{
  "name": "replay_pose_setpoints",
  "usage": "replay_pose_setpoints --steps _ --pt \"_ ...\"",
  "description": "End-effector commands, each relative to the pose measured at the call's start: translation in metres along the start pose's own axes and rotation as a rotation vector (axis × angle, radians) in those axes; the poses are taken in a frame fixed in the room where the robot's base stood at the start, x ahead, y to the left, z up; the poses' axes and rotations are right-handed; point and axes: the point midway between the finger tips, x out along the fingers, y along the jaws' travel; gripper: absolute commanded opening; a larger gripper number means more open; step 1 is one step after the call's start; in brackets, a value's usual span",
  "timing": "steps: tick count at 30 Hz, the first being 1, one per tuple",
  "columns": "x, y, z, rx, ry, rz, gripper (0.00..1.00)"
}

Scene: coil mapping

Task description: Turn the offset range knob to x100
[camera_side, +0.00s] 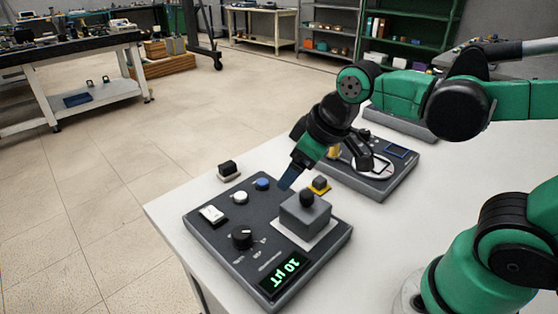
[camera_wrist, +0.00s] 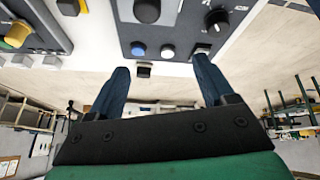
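The offset range knob (camera_side: 242,237) is a round black knob with a light pointer line on the dark control panel (camera_side: 200,235). It also shows in the wrist view (camera_wrist: 217,18) at the top, right of centre. Printed marks surround it, too small to read. The panel's green display (camera_side: 283,273) reads 10 µT. My gripper (camera_side: 285,186) is above the far edge of the panel, up and to the right of the knob and apart from it. In the wrist view my gripper (camera_wrist: 161,64) has its two blue fingers wide apart with nothing held between them.
On the panel are a blue button (camera_side: 262,184), a white button (camera_side: 240,197), a white switch (camera_side: 212,215) and a grey block (camera_side: 305,213) with a black ball. A small black block (camera_side: 229,170) lies beyond it. A second device (camera_side: 375,180) stands behind.

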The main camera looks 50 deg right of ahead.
Motion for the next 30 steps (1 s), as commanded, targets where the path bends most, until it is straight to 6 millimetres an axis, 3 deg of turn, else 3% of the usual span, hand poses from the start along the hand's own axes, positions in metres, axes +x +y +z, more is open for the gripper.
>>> replay_pose_setpoints --steps 6,13,18,30 --pt "0.026 -0.038 -0.029 -0.494 -0.202 -0.14 0.75" --pt "0.056 -0.073 -0.038 -0.879 -0.339 -0.283 0.75" --pt "0.066 -0.083 -0.037 -0.986 -0.373 -0.328 0.75" --pt "0.106 -0.088 -0.018 -0.992 -0.374 -0.33 0.75"
